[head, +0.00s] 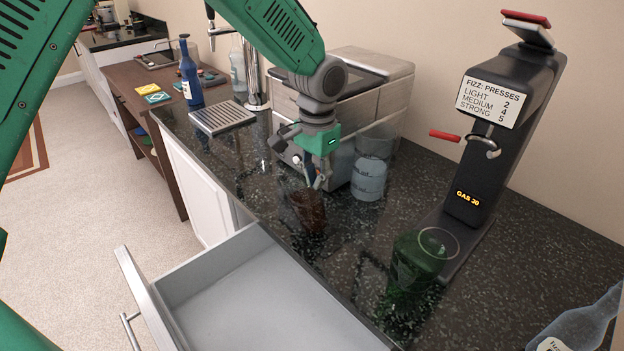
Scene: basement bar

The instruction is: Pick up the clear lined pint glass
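The clear lined pint glass (369,172) stands upright on the dark speckled counter, in front of the right part of the steel machine. My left gripper (317,182) points down to the left of this glass, apart from it in the picture. Its fingertips show just above the rim of a brown glass (308,213); whether they touch it or reach inside is unclear. How far the fingers are spread is hard to see. My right gripper is out of view.
A green glass (412,272) stands nearer, beside the black fizz dispenser (487,150). An open drawer (250,290) juts out below the counter. The steel machine (375,75) is behind my gripper. A clear bottle (582,325) is at lower right. A drip tray (222,117) lies at left.

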